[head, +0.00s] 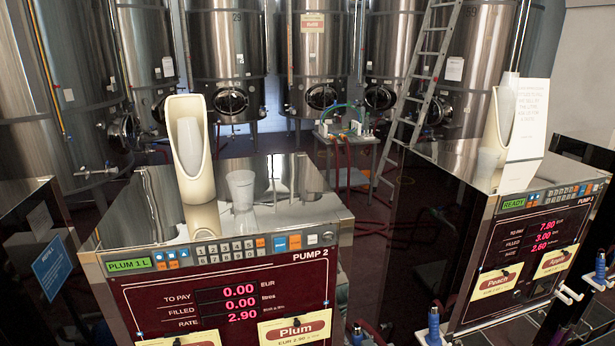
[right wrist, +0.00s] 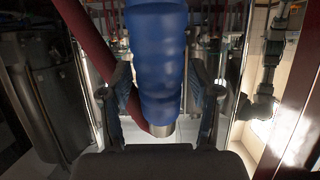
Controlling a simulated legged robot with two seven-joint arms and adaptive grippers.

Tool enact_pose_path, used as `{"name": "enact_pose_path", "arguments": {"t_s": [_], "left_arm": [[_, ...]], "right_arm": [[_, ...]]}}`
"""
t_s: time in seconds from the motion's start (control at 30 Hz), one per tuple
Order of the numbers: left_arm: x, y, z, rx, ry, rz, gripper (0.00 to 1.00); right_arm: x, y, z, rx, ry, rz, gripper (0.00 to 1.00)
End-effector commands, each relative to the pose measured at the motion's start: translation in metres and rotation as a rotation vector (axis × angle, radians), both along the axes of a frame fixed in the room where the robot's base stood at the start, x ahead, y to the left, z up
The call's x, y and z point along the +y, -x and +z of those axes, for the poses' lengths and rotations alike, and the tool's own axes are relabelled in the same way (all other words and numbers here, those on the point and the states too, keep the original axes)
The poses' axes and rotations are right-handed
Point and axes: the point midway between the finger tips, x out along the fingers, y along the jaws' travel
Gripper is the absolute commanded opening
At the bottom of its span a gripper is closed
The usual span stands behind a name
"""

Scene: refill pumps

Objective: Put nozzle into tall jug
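In the right wrist view, a blue nozzle grip (right wrist: 158,55) with a silver collar (right wrist: 162,130) at its lower end runs between the fingers of my right gripper (right wrist: 160,80). The fingers appear to press on its two sides. Its upper end is cut off by the frame. Neither gripper shows clearly in the head view. No tall jug can be made out in either view. Other blue nozzle handles show at the head view's bottom (head: 433,322) and right edge (head: 600,266).
Pump 2 (head: 240,315) stands in front, reading zero, with a cream cup holder (head: 200,215) and a clear cup (head: 241,190) on top. Pump 3 (head: 480,308) stands right. Tanks (head: 226,50) and a ladder (head: 413,85) are behind. A dark red hose (right wrist: 83,45) runs beside the nozzle.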

Motion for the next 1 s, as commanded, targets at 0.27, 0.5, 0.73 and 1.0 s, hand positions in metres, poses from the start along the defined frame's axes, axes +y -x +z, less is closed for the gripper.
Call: {"name": "enact_pose_path", "arguments": {"t_s": [0.27,0.5,0.73,1.0], "left_arm": [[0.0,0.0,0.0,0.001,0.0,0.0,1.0],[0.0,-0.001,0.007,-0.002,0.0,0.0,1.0],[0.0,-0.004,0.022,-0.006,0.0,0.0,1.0],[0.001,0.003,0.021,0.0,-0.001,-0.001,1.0]], "right_arm": [[0.0,0.0,0.0,-0.001,0.0,0.0,0.0],[0.0,0.0,0.008,-0.002,-0.001,0.0,0.0],[0.0,0.0,0.025,-0.003,-0.001,0.0,0.0],[0.0,0.0,0.026,-0.001,0.0,0.0,0.0]]}}
